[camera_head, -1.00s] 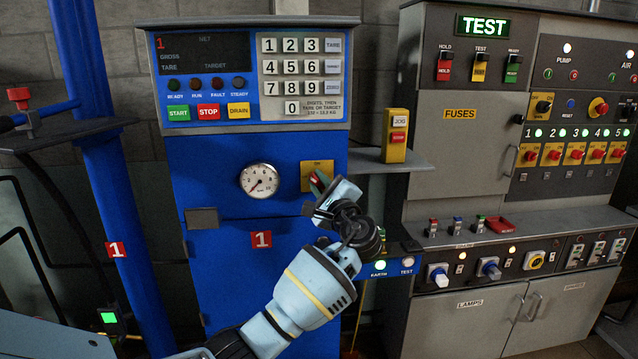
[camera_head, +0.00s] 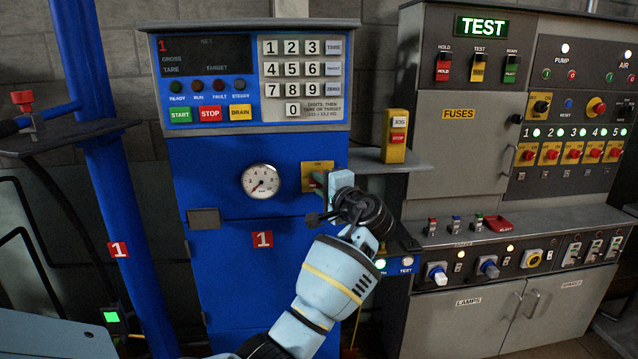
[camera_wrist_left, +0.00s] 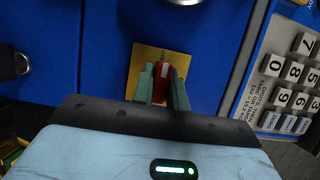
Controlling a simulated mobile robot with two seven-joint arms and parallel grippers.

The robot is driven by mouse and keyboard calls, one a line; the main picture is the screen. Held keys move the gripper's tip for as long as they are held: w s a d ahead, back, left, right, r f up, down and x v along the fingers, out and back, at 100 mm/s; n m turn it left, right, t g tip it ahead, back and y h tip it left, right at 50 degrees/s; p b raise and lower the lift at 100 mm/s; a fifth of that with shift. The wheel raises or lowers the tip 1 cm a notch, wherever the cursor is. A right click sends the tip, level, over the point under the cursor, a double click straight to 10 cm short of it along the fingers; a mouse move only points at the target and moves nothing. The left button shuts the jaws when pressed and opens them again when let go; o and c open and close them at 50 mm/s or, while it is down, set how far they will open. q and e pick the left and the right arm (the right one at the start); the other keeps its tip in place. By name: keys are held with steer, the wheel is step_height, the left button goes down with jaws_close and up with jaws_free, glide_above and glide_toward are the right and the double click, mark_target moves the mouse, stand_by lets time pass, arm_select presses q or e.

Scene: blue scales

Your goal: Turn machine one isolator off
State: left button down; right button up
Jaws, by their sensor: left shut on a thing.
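The machine one isolator has a yellow plate (camera_head: 310,186) on the blue cabinet, right of the round gauge. In the left wrist view, its yellow plate (camera_wrist_left: 138,68) shows behind a red handle (camera_wrist_left: 162,71). My left gripper (camera_head: 319,181) is at the isolator, its arm coming up from below. In the left wrist view the two green fingers of my left gripper (camera_wrist_left: 163,82) are shut around the red handle, one on each side. In the head view the gripper hides the handle. My right gripper is not in view.
Above is a keypad panel (camera_head: 300,70) with a dark display (camera_head: 203,58). A yellow jog/stop box (camera_head: 397,137) stands on a shelf to the right. Farther right is a grey test cabinet (camera_head: 455,180) with many switches. A blue post (camera_head: 112,200) stands at the left.

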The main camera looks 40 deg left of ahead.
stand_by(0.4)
arm_select(q)
steer(key=c, duration=1.4)
jaws_free()
steer(key=shift+s+d, duration=0.1)
steer(key=shift+d, duration=0.4)
steer(key=v, duration=0.6)
steer(key=shift+s+d, duration=0.15)
steer(key=shift+d, duration=0.2)
steer(key=shift+r, duration=0.1)
